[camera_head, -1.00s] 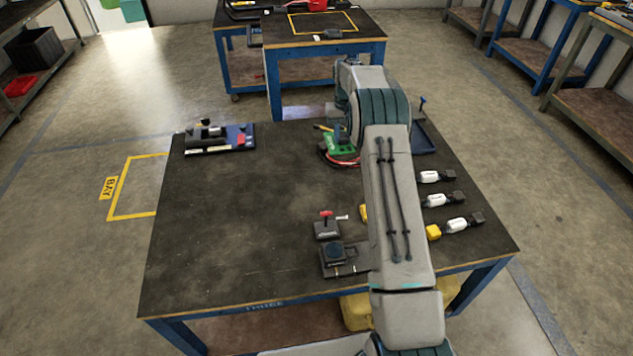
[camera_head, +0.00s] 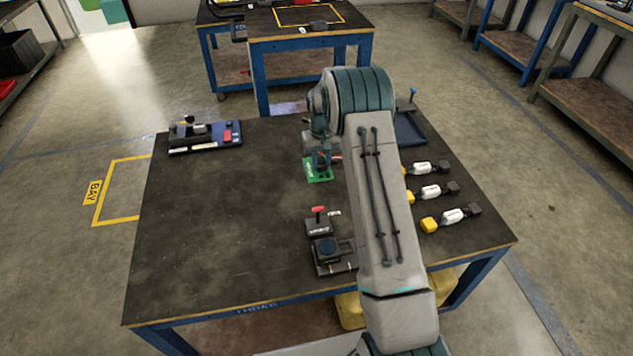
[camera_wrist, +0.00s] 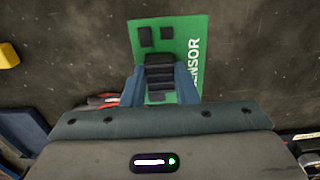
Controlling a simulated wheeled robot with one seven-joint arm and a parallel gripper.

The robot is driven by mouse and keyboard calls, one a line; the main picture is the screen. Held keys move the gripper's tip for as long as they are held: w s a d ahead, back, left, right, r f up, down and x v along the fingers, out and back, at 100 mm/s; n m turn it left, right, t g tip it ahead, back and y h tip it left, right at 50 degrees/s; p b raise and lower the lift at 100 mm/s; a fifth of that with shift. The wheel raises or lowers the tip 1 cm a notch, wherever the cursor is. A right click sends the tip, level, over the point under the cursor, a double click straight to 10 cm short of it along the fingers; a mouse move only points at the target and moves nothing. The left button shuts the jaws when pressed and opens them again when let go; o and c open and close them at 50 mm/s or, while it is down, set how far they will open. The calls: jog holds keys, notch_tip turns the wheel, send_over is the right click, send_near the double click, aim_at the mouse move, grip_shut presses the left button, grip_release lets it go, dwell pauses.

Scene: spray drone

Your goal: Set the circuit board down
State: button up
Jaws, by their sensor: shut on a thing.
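The circuit board (camera_wrist: 190,35) is green with dark parts on it and the letters "ENSOR" showing along one side. In the head view the board (camera_head: 318,173) is at the middle of the dark table, just left of my arm. My gripper (camera_wrist: 160,85) is shut on the dark block on the board, with one blue finger on each side. In the head view my gripper (camera_head: 321,158) is partly hidden by my own wrist. I cannot tell whether the board touches the table top or is slightly above it.
A black device (camera_head: 205,135) lies at the table's back left. A red-handled lever box (camera_head: 319,224) and a dark base with a round knob (camera_head: 329,250) stand near the front. Several white-and-yellow pieces (camera_head: 432,192) lie on the right.

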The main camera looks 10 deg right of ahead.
aim_at(317, 176)
jog(key=s+a+f, duration=0.2)
jog(key=s, duration=0.1)
jog(key=shift+a+f, duration=0.15)
jog(key=shift+f+p, duration=0.3)
jog(key=shift+f, duration=1.7)
jog(key=shift+f, duration=0.15)
jog(key=o, duration=1)
